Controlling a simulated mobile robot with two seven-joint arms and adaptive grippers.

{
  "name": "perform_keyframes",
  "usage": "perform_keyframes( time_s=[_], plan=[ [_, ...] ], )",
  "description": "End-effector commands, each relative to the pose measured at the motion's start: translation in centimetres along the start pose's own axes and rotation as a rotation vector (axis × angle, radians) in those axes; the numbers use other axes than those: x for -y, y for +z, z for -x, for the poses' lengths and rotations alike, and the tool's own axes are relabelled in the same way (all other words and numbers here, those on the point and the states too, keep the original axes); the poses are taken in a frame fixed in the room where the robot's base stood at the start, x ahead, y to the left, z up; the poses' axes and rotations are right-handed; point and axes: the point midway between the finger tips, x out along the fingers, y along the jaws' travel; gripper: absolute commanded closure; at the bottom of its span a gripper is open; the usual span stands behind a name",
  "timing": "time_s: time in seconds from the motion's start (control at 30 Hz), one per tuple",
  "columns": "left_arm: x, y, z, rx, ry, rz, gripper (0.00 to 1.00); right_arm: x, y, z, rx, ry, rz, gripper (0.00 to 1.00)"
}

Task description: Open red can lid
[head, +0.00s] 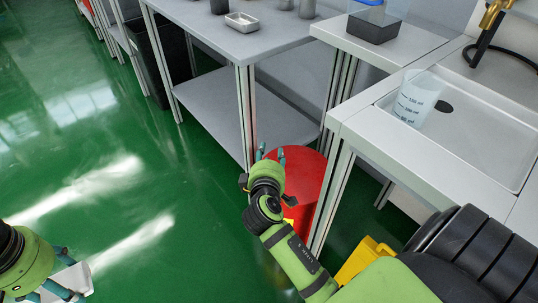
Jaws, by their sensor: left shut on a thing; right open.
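A red can (310,165) stands on the green floor beside the legs of the workbench. Its round red top is partly hidden by my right arm, and I see no clear gap under the lid. My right gripper (271,154) is open at the left edge of the can's top, with its fingers pointing away from me. I cannot tell whether a finger touches the lid.
The grey workbench (215,38) with a small metal tray (242,22) stands behind the can. A sink counter (470,135) with a measuring beaker (417,98) is at right. A yellow object (362,258) is near my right arm. A black bin (158,60) stands farther back. Floor at left is clear.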

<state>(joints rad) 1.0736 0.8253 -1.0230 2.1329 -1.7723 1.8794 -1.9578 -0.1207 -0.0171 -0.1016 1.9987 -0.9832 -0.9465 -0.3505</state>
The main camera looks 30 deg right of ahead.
Motion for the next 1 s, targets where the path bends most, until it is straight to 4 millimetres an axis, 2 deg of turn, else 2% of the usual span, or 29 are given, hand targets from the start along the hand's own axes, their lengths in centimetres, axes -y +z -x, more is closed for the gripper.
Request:
perform_keyframes(
  time_s=[0.33,0.7,0.83,1.0],
  plan=[
    [0.0,0.0,0.0,0.0,0.0,0.0,0.65,0.1,0.0,0.5,-0.001,-0.002,0.0,0.56],
    [0.0,0.0,0.0,0.0,0.0,0.0,0.65,0.1,0.0,6.2,0.0,-0.003,-0.001,0.56],
    [0.0,0.0,0.0,0.0,0.0,0.0,0.65,0.0,0.0,7.3,0.0,-0.001,0.0,0.56],
    [0.0,0.0,0.0,0.0,0.0,0.0,0.65,0.0,0.0,7.5,0.0,0.0,0.0,0.56]
  ],
)
